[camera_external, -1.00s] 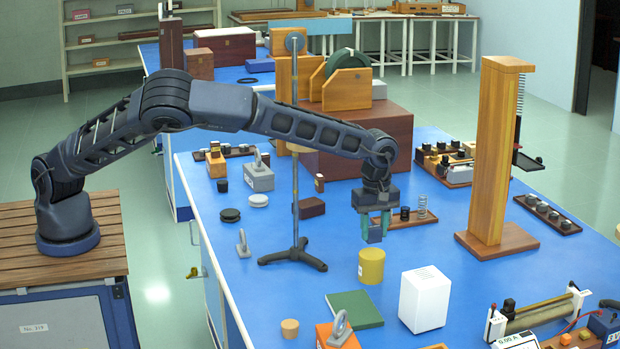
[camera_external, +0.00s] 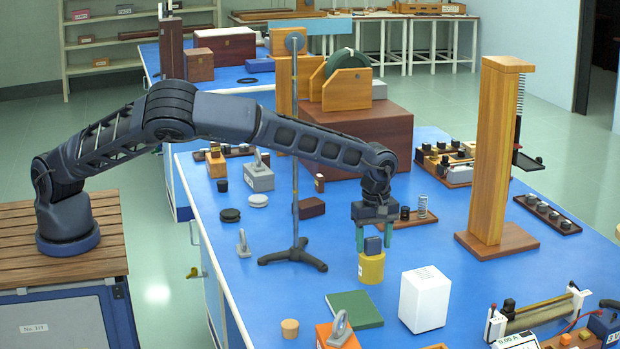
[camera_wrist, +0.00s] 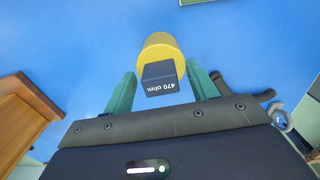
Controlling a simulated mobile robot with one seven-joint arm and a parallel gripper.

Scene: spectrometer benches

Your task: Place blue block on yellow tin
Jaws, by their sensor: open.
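The blue block (camera_external: 373,245) rests upright on top of the yellow tin (camera_external: 371,268). In the wrist view the block (camera_wrist: 161,78) shows a "470 ohm" label, and the tin (camera_wrist: 160,48) shows around and beyond it. My gripper (camera_external: 373,243) is open, with one green finger on each side of the block. In the wrist view there is a visible gap between each finger and the block. The tin stands upright on the blue bench.
A white box (camera_external: 425,298) stands right of the tin and a green book (camera_external: 354,309) lies in front of it. A metal stand (camera_external: 295,180) with a dark tripod foot is to the left. A tall wooden column (camera_external: 498,155) stands at the right.

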